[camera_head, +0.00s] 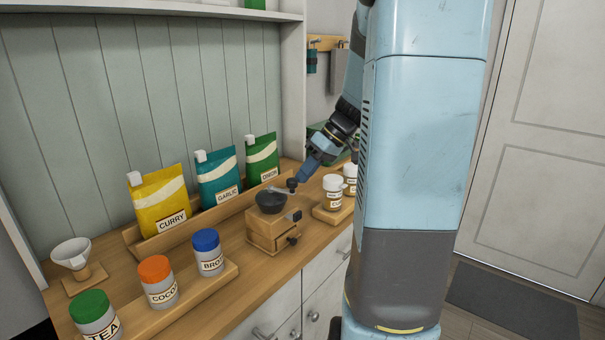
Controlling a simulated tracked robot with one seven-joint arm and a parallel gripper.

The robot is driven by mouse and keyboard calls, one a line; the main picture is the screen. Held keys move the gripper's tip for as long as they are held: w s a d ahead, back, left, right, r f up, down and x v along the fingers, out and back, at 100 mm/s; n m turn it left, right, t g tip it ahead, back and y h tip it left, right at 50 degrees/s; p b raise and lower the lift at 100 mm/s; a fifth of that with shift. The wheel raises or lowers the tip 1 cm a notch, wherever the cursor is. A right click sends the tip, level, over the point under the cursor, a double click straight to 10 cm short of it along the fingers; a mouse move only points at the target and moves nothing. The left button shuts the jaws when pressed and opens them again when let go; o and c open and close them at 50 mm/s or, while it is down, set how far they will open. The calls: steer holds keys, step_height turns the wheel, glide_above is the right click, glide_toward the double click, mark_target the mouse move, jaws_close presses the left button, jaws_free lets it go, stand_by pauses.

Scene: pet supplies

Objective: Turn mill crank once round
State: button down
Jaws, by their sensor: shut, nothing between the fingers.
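The mill (262,229) is a small wooden box with a drawer, standing on the wooden counter. It has a dark bowl (270,203) on top. A thin crank (278,189) runs across the bowl toward the right and ends in a dark knob (291,184). My gripper (298,182) reaches in from the upper right and is right beside the knob. It looks shut, with nothing visibly held. Its fingertips are small here, so I cannot tell whether they touch the knob.
Curry, garlic and onion bags (217,180) stand in a rack behind the mill. Jars with green, orange and blue lids (157,280) stand on a board at the front left. White-lidded jars (332,194) stand close right of the mill. A funnel (72,254) is far left.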

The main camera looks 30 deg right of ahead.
steer(key=shift+s+a+m+t+h, duration=0.2)
steer(key=shift+s+a+m+t, duration=0.15)
steer(key=shift+m, duration=0.3)
steer(key=shift+s+a+m+t+h, duration=0.2)
steer(key=shift+s+m+t, duration=0.2)
steer(key=shift+m, duration=0.25)
steer(key=shift+d, duration=0.1)
steer(key=s+d+r, duration=0.2)
steer(key=d+r, duration=0.6)
steer(key=d, duration=0.1)
steer(key=shift+s, duration=0.3)
